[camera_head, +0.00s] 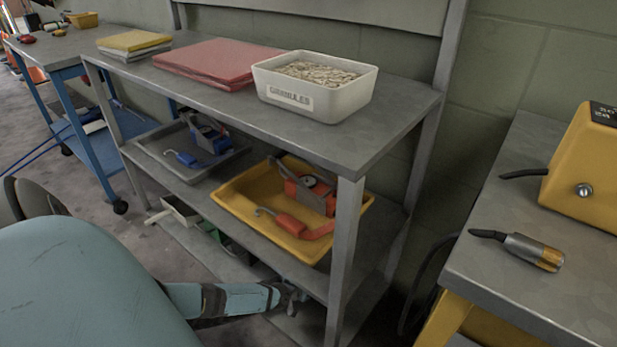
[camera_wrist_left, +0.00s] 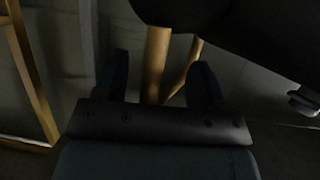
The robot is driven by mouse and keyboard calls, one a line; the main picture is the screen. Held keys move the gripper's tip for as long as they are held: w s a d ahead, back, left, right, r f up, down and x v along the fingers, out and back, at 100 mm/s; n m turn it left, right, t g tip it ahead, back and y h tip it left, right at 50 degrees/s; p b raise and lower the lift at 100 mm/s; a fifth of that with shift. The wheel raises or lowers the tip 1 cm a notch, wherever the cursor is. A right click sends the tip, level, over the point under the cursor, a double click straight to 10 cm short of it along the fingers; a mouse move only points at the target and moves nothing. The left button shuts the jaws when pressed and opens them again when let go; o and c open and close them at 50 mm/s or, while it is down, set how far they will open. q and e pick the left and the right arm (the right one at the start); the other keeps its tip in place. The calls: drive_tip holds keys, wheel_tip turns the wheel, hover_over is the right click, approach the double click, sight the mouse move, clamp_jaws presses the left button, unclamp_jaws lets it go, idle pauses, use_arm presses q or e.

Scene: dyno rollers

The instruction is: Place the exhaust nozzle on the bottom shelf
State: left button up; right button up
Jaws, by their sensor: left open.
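I cannot make out the exhaust nozzle with certainty. A large dark rounded shape (camera_wrist_left: 230,35) fills the top of the left wrist view, and I cannot tell what it is. My left gripper (camera_head: 292,298) reaches in low from the left at the bottom shelf (camera_head: 215,268) of the grey bench, under the middle shelf and left of the front leg. In the left wrist view its two dark fingers (camera_wrist_left: 160,80) stand apart, with a yellowish post visible between them, seemingly farther off. My right gripper is not in view.
The middle shelf holds a grey tray (camera_head: 157,149) and a yellow tray (camera_head: 230,199) with tools. A white container (camera_head: 181,210) stands on the bottom shelf. The bench leg (camera_head: 345,260) is close to my gripper. A yellow-framed table (camera_head: 490,255) stands at right.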

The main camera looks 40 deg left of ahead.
use_arm(q)
clamp_jaws()
drive_tip(key=shift+w+r, duration=0.1)
idle(1.3)
